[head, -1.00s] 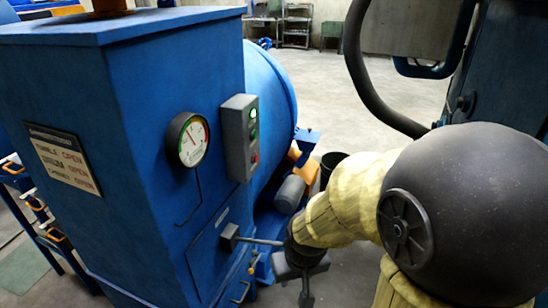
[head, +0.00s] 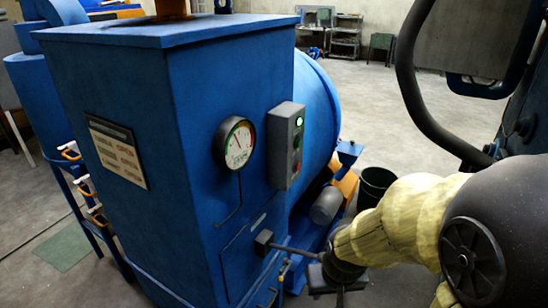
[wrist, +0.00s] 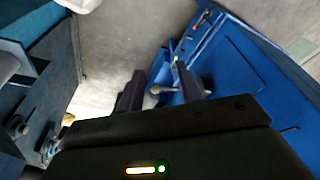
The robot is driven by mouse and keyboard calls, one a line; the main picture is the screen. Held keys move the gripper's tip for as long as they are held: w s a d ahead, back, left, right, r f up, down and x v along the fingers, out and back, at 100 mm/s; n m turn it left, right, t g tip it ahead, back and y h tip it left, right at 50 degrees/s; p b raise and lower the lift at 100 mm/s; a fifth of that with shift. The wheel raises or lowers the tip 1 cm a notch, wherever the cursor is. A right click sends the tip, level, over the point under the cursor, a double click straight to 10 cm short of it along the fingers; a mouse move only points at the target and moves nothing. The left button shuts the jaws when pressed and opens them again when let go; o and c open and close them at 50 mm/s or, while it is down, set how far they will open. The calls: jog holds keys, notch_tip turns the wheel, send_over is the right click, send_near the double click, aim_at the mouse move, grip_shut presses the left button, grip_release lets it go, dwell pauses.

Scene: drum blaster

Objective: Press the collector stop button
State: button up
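A grey control box (head: 285,145) is fixed to the blue cabinet's (head: 190,200) right-hand face in the head view. It has a lit green lamp (head: 299,121) at the top, a green button (head: 297,142) in the middle and a small, dim red button (head: 295,167) at the bottom. My gripper (head: 338,288) is low, right of and below the box, well apart from it. In the wrist view my gripper (wrist: 160,85) has its two dark fingers spread with nothing held. The control box cannot be made out in the wrist view.
A lever (head: 292,249) sticks out from the cabinet below the box, close to my gripper. A round gauge (head: 234,143) sits left of the box. A blue drum (head: 318,130) and a dark bin (head: 375,186) stand behind. Open floor lies beyond.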

dwell(0.4)
grip_shut()
dwell(1.6)
